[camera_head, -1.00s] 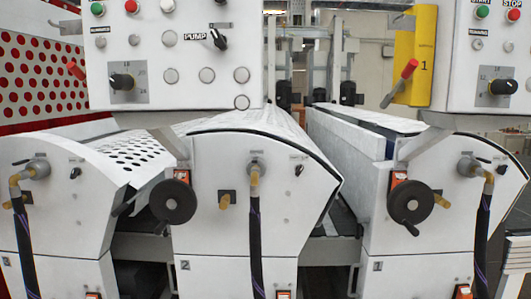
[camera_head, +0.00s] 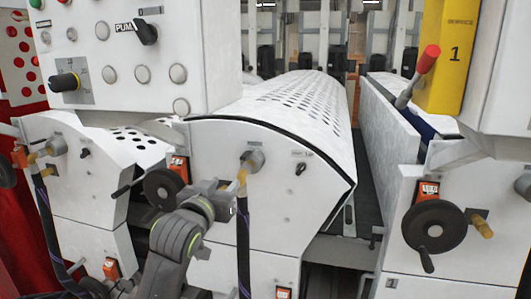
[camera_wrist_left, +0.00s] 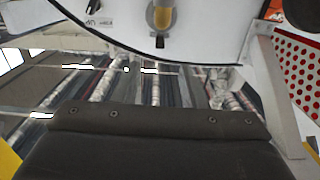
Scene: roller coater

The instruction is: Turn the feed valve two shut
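The middle white roller unit (camera_head: 262,220) carries a round grey fitting (camera_head: 252,161) with a brass elbow and a dark hose (camera_head: 243,240) below it. A small black knob (camera_head: 300,169) with a label sits to its right. I cannot tell which of these is feed valve two. My left gripper (camera_head: 229,188) is just left of the brass elbow; contact is unclear and its fingers are too small to read. In the left wrist view the fitting (camera_wrist_left: 159,38), brass pipe (camera_wrist_left: 163,14) and black knob (camera_wrist_left: 93,5) show at the top. My right gripper is out of view.
A black handwheel (camera_head: 165,189) is close behind my left arm, and another (camera_head: 434,226) is on the right unit. A panel with knobs (camera_head: 130,55) overhangs above. A red-tipped lever (camera_head: 426,60) and yellow plate (camera_head: 447,60) stand at right.

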